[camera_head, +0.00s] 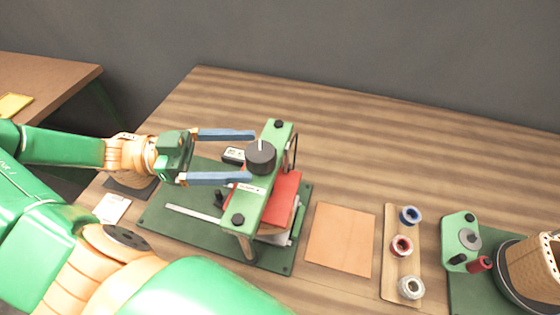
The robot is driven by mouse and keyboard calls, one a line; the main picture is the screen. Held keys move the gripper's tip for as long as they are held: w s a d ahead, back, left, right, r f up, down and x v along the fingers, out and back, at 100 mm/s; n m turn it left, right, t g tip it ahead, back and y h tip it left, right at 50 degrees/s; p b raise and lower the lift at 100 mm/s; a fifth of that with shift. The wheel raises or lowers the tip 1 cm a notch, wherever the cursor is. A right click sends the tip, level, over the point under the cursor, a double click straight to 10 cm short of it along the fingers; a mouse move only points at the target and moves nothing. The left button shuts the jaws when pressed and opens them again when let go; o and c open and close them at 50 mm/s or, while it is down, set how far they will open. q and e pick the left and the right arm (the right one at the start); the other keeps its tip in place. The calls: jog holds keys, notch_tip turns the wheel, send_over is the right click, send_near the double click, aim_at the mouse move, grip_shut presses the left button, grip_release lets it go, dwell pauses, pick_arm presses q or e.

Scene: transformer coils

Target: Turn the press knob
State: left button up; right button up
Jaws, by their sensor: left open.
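The press knob (261,156) is a dark round knob with a light pointer mark, on top of the green crossbar of the press (245,205). My left gripper (252,157) comes in from the left and is open, with its two blue fingers on either side of the knob. One finger passes on its far side and one on its near side; I cannot tell whether either touches it. Red and pale layers (283,200) sit under the crossbar. My right gripper is not in view.
An orange-brown square mat (340,239) lies right of the press. Beyond it are a wooden strip (390,275) with spools and a green winding device (460,238). A white card (112,208) lies at left. The table's back stretch is clear.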

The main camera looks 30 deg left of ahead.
pick_arm(q)
jog(key=p+x, duration=0.2)
jog(key=x, duration=0.5)
jog(key=c, duration=1.4)
jog(key=shift+o, duration=0.2)
jog(key=shift+s+d+m+g+h+p, duration=0.15)
jog(key=shift+m+g+h+p, duration=0.3)
jog(key=shift+m+g+h, duration=0.6)
jog(key=shift+g+y, duration=0.25)
jog(key=shift+g, duration=0.2)
jog(key=o, duration=1.4)
jog(key=shift+c, duration=0.2)
